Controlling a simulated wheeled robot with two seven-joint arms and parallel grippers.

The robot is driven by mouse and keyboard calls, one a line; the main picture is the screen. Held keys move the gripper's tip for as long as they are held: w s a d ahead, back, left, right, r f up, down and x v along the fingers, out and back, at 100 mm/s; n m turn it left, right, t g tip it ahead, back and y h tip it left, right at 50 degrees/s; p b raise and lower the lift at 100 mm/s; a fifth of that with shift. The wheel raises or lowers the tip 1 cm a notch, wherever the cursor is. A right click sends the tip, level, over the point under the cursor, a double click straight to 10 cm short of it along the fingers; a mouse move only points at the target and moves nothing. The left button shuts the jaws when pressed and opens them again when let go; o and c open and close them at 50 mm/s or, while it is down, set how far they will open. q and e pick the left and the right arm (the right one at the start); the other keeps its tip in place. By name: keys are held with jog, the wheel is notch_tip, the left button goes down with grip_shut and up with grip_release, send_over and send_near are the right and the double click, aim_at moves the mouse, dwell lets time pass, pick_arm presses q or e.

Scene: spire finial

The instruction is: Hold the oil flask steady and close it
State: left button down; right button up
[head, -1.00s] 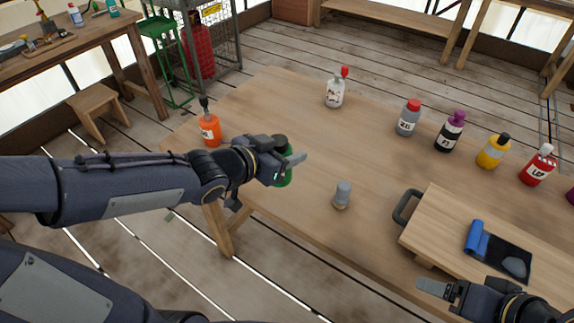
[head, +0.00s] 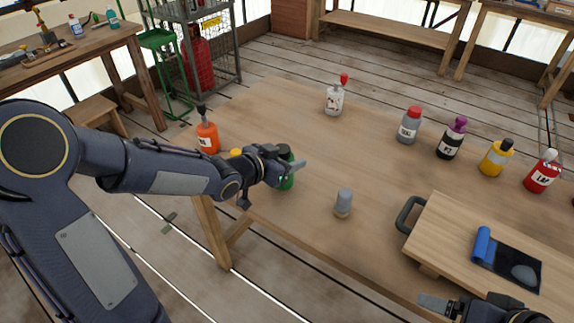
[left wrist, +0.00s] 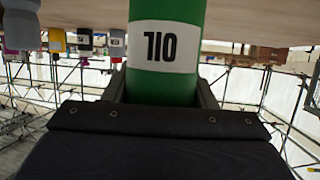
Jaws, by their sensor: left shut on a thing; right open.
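The green oil flask (head: 288,182) stands upright near the table's front left edge, its dark top partly hidden by my left gripper. My left gripper (head: 294,168) is shut on the flask. In the left wrist view, the flask (left wrist: 167,90) fills the middle between the fingers, its white label upside down and reading OIL. A small grey stopper-like piece (head: 344,203) with a tan base stands upright on the table, right of the flask and apart from it. My right gripper (head: 437,304) is open and empty at the bottom right, partly out of frame.
An orange bottle (head: 207,139) stands at left and a white red-topped one (head: 334,98) at the back. Grey (head: 409,127), black (head: 450,141), yellow (head: 494,159) and red (head: 541,175) bottles line the right. A handled board (head: 450,222) lies front right. The table's middle is clear.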

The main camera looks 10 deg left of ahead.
pick_arm(q)
notch_tip(320, 180, down, 2)
jog(key=shift+f, duration=0.15)
jog(key=shift+f+b, duration=0.2)
jog(key=shift+b, duration=0.15)
jog(key=c, duration=0.6)
grip_release()
jog(key=shift+r, duration=0.15)
